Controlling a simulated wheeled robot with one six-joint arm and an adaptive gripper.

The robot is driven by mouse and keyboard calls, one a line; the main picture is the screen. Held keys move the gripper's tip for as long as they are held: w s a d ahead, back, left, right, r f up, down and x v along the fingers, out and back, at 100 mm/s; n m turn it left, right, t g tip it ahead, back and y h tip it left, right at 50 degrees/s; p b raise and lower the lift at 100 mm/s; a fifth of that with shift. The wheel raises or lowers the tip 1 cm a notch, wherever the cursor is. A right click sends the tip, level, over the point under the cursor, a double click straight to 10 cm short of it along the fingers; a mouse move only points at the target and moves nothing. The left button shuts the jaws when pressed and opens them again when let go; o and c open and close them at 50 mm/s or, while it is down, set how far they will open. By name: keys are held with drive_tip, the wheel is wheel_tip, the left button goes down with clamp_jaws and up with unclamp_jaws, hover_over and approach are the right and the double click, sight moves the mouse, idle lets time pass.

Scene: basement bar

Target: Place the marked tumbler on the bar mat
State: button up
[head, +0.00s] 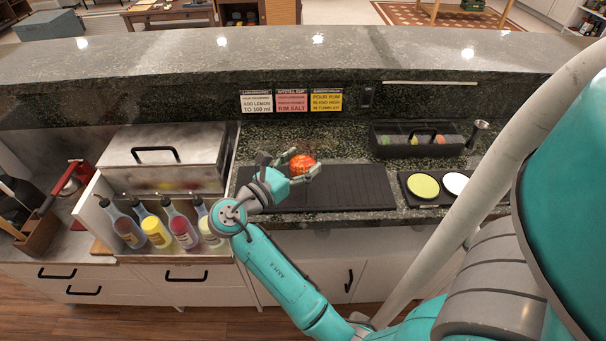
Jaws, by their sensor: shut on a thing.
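The black ribbed bar mat (355,188) lies on the dark stone counter, in the middle of the head view. A small red-orange tumbler (301,163) is between the fingers of my gripper (303,167), which is shut on it. The tumbler appears over the mat's back left part. I cannot tell whether its base touches the mat or is held above it. The fingers hide part of the tumbler, and my wrist covers the mat's left end. No separate mark on the tumbler can be made out.
Several squeeze bottles (156,232) and a lidded steel box (165,160) stand left. A black caddy (390,146) and a steel jigger (478,133) are back right. A dark tray (425,203) holds green and white discs. Signs (284,101) line the raised ledge. The mat's right half is bare.

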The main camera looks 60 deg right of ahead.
drive_tip(key=shift+f, duration=2.1)
drive_tip(key=shift+f, duration=0.1)
drive_tip(key=shift+f, duration=0.1)
